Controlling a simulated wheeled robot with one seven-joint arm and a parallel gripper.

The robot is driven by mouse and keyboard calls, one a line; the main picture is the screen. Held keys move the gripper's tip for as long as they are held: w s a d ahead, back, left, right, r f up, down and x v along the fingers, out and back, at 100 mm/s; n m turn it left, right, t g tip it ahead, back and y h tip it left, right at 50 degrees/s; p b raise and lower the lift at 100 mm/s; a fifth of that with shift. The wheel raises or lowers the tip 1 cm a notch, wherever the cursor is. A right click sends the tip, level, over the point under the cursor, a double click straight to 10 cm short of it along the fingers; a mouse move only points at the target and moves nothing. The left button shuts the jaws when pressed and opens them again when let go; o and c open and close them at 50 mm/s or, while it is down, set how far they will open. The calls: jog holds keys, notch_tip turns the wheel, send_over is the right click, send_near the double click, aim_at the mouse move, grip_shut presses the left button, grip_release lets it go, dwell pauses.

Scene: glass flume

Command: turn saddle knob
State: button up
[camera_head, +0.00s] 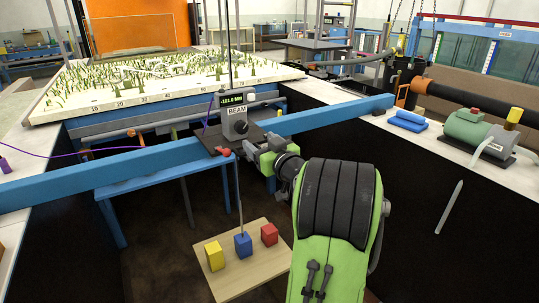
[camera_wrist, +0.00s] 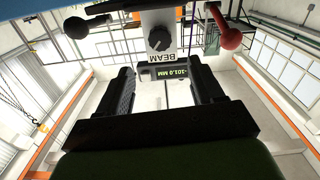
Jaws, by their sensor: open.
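A grey saddle box (camera_head: 236,113) labelled BEAM, with a small lit digital readout on top, sits on the blue beam. A dark round knob (camera_head: 240,127) is on its face; the wrist view shows it (camera_wrist: 159,39) beyond my fingertips, with the label upside down. A red ball (camera_wrist: 230,38) on a short stem and a black ball (camera_wrist: 75,27) flank the box there; the red ball also shows in the head view (camera_head: 224,152). My gripper (camera_head: 251,142) is close in front of the box. Its fingers (camera_wrist: 165,82) are apart with nothing gripped between them.
The blue beam (camera_head: 338,115) spans the flume from side to side. A thin rod hangs from the saddle toward a wooden board (camera_head: 232,283) with yellow, blue and red blocks. A planted model bed (camera_head: 165,80) lies behind. A green pump (camera_head: 467,127) stands on the right ledge.

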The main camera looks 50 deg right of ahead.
jog(key=v, duration=0.5)
jog(key=shift+b, duration=0.3)
dwell(0.8)
jog(key=p, duration=0.4)
send_near(243, 128)
jog(key=x, duration=0.8)
jog(key=shift+w+d, duration=0.1)
jog(key=shift+w, duration=0.2)
